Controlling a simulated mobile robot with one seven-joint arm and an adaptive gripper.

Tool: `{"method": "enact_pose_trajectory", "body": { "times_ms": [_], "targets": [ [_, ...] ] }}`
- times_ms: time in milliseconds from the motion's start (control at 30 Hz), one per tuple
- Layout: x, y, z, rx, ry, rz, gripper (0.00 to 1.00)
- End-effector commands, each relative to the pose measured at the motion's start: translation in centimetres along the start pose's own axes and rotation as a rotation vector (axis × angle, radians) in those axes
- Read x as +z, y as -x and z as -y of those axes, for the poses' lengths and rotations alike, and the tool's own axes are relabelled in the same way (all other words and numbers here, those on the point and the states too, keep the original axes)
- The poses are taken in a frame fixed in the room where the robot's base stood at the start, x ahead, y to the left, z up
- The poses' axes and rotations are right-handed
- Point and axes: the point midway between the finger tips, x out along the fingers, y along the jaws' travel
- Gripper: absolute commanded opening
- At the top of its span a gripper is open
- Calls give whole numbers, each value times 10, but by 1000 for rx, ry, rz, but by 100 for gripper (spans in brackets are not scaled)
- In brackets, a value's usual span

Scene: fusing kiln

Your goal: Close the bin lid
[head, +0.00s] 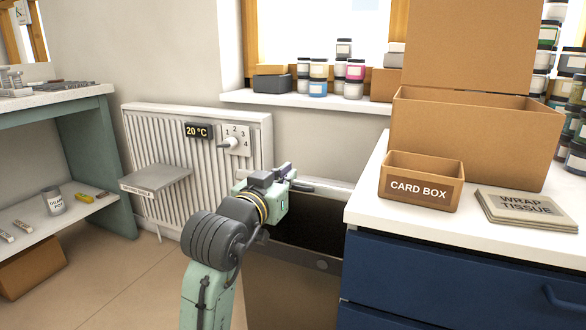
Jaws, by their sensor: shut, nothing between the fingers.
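The bin (290,290) stands on the floor between the radiator and the blue counter, with a dark opening at its top. Its grey lid (335,203) is raised at the back of the opening, partly hidden by my arm. A round fitting shows on the bin's front rim. My gripper (302,186) is shut and empty, at the upper left of the raised lid. I cannot tell whether it touches the lid.
The blue drawer counter (390,285) stands close on the right, bearing a card box (420,190), a larger open carton (470,140) and wrap tissue (525,208). A radiator (140,150) with a small shelf (156,179) is behind on the left.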

Motion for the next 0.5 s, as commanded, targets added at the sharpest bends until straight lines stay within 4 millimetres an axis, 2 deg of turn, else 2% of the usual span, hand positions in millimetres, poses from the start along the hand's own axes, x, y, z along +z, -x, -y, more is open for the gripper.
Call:
{"method": "enact_pose_trajectory", "body": {
  "times_ms": [33,200,500],
  "targets": [
    [18,4,0,0,2,1,0],
    [44,14,0,1,2,2,0],
    [63,19,0,1,1,3,0]
  ]
}}
